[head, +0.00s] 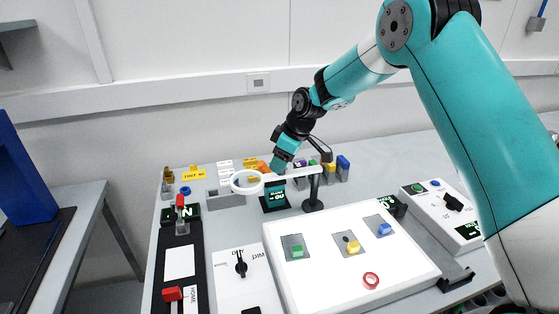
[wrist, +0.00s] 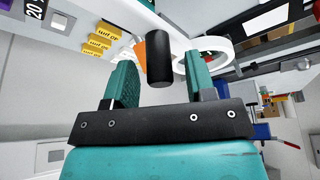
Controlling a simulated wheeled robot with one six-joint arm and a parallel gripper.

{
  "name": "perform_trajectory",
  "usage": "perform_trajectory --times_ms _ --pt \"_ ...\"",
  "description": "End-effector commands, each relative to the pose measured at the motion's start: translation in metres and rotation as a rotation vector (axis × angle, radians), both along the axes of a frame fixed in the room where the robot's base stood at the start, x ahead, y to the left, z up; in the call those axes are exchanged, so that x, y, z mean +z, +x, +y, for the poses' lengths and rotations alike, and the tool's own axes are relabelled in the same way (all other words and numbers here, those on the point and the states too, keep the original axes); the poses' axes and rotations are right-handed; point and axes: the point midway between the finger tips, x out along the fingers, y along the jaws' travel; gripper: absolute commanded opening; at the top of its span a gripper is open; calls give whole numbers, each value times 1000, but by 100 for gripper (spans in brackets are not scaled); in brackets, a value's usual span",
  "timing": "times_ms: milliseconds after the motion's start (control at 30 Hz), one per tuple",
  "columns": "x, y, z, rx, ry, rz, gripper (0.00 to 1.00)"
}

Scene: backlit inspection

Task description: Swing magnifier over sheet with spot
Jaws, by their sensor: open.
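The magnifier (head: 246,182) is a white ring on a white arm, carried by a black post (head: 313,192) behind the light panel. Its ring hangs left of the panel, away from the sheets. Three grey sheets lie on the panel, with a green block (head: 297,252), a yellow block (head: 353,248) and a blue block (head: 384,229). The middle sheet (head: 347,237) shows a dark spot. My gripper (wrist: 158,75) is open, with a black cylinder (wrist: 158,55), seemingly the magnifier's grip, between its fingers; contact is unclear. The white ring (wrist: 205,48) is to the right in the wrist view.
A lit display (head: 275,197) stands by my gripper. Small coloured blocks crowd the back. Control boxes (head: 440,213) flank the panel.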

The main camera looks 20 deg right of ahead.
Motion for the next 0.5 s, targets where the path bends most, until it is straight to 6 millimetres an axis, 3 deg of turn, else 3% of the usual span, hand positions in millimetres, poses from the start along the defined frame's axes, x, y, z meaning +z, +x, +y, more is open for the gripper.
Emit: perform_trajectory --times_ms 200,467,500 --pt "-15 3 5 0 -1 1 51" --pt "-16 3 5 0 -1 1 51" --pt "-16 3 5 0 0 0 44"
